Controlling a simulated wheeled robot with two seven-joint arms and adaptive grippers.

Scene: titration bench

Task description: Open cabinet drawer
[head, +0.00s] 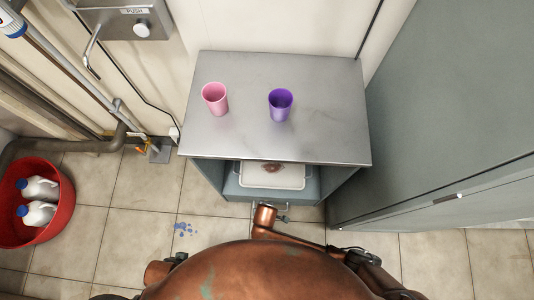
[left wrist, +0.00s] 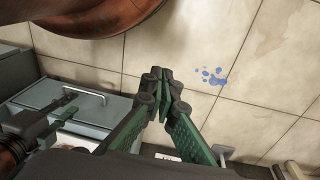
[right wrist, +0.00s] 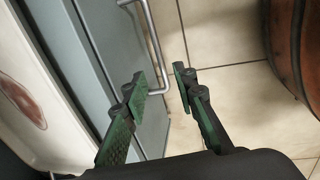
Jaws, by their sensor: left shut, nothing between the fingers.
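The grey cabinet (head: 340,145) has an open shelf and a blue-grey drawer (head: 240,190) below it. The drawer's metal bar handle (right wrist: 153,45) shows in the right wrist view, and also in the left wrist view (left wrist: 85,95). I cannot tell whether the drawer is fully closed. My right gripper (right wrist: 162,77) is open, its fingertips on either side of the handle in the picture; contact is not visible. My left gripper (left wrist: 161,82) is shut and empty, over the floor beside the cabinet. My body hides the left gripper in the head view.
A pink cup (head: 215,99) and a purple cup (head: 280,105) stand on the cabinet top. A white tray (head: 240,174) with a brown item lies on the shelf. A red bin (head: 64,215) with white bottles is at left. A tall grey cabinet (head: 440,120) stands at right.

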